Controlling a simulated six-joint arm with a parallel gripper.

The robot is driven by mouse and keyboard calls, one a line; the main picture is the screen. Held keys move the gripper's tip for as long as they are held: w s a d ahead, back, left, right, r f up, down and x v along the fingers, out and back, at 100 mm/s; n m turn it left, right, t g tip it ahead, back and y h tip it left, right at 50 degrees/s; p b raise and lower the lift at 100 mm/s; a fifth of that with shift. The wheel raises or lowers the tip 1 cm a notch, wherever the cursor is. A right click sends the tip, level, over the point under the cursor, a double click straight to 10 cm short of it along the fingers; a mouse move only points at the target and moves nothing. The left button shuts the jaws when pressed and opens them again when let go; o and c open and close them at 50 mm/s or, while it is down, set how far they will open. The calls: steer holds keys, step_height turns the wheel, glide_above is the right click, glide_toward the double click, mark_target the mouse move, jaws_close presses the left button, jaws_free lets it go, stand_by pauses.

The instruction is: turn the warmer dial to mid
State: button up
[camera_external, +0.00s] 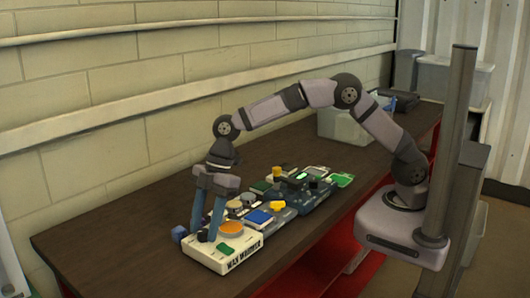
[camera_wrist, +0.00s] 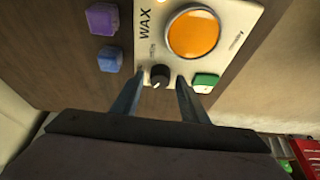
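The wax warmer is a white box (camera_external: 238,257) with an orange disc (camera_external: 231,228) on top, at the near end of the bench. In the wrist view its white panel (camera_wrist: 215,60) shows the orange disc (camera_wrist: 194,34). The small black dial (camera_wrist: 159,76) sits below the disc, with a light pointer mark toward the bottom of the picture. Small labels near it are too blurred to read. My gripper (camera_wrist: 160,79) is open, one finger on each side of the dial, with narrow gaps visible. In the external view my gripper (camera_external: 207,232) points down over the warmer.
A green switch (camera_wrist: 205,82) is close to the right finger. A purple block (camera_wrist: 103,18) and a blue block (camera_wrist: 110,58) lie left of the panel. More devices with a yellow knob (camera_external: 277,206) stand behind the warmer. A clear bin (camera_external: 345,122) stands at the far end.

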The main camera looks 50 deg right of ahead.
steer(key=c, duration=0.8)
steer(key=shift+m, duration=0.4)
steer(key=shift+s+m+t, duration=0.1)
steer(key=shift+m+t, duration=0.4)
steer(key=shift+m, duration=0.4)
steer(key=m+t, duration=0.1)
steer(key=m, duration=0.2)
steer(key=shift+s+a+r+p, duration=0.1)
steer(key=shift+s+r+p, duration=0.05)
steer(key=shift+p, duration=0.2)
steer(key=m+t+h, duration=0.1)
steer(key=m, duration=0.2)
steer(key=shift+a+m, duration=0.1)
steer(key=shift+m, duration=0.3)
steer(key=shift+m+t+h, duration=0.5)
steer(key=shift+m, duration=0.6)
